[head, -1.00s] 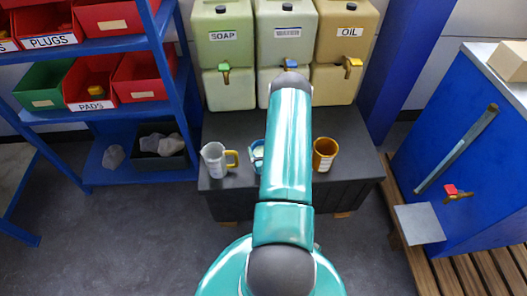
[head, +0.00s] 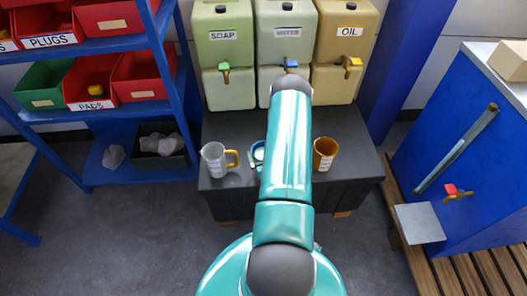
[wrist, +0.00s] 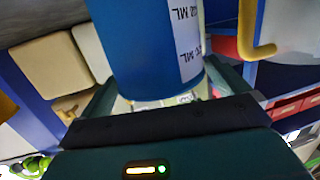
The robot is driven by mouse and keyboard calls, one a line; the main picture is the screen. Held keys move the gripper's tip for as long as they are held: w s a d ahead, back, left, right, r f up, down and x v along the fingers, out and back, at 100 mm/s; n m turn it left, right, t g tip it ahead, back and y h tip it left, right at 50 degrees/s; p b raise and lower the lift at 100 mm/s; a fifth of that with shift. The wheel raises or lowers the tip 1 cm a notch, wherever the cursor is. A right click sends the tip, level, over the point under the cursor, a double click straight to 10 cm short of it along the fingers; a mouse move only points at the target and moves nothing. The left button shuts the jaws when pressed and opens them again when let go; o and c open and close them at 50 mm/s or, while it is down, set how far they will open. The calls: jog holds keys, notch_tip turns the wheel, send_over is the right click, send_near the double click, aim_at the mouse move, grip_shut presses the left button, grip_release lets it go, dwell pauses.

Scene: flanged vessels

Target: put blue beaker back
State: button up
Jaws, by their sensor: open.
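The blue beaker (head: 258,153) stands on the dark bench (head: 240,190), partly hidden behind my arm in the head view. In the wrist view the blue beaker (wrist: 150,50) is large and close, with a white label showing "ML" upside down. My gripper (wrist: 165,95) is open, with one finger on each side of the beaker. I cannot tell whether either finger touches it. My gripper is hidden behind my arm in the head view.
A grey beaker (head: 214,160) with a yellow handle stands left of the blue one, an orange beaker (head: 324,154) right. Soap (head: 222,50), water (head: 287,50) and oil (head: 345,50) tanks stand behind. A blue shelf (head: 130,110) is at left.

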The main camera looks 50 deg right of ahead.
jog(key=v, duration=1)
jog(key=w+r+n+g+y, duration=0.1)
jog(key=w+r+n+y, duration=0.2)
jog(key=w+r, duration=0.95)
jog(key=w+a+r+n+g+y, duration=0.15)
jog(key=w+a+r, duration=0.25)
jog(key=a+r, duration=0.5)
jog(key=w+a+r+n+g+y, duration=0.1)
jog(key=w+a+r+g+y, duration=0.15)
jog(key=a+r, duration=0.65)
jog(key=s+a+r+n+g+y, duration=0.2)
jog(key=s+a+r, duration=1.1)
jog(key=s+a, duration=0.3)
jog(key=shift+s+r+y, duration=0.4)
jog(key=shift+s, duration=0.2)
jog(key=shift+a, duration=0.1)
